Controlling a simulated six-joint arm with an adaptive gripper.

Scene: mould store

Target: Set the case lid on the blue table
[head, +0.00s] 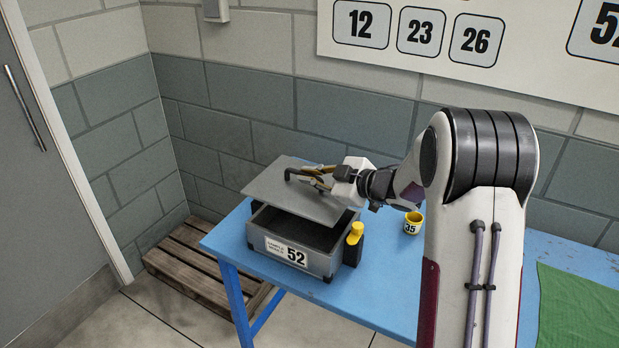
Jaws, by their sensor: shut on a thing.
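The case lid (291,201) is a flat grey plate with a dark handle. It is above the open grey case (317,262), tilted, and its far-left part overhangs the case's back edge. My gripper (306,176) is shut on the lid's handle from the right. The case is labelled 52 and stands near the left front edge of the blue table (378,291). Its dark inside shows under the lid. Whether the lid still touches the case's rim at the back cannot be told.
A yellow knob or bottle (355,234) is at the case's right side. A yellow cup (413,223) marked 35 stands right of the case. A green cloth (577,308) lies at the table's right. Bare table lies in front and right of the case. A wooden pallet (196,268) is on the floor at left.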

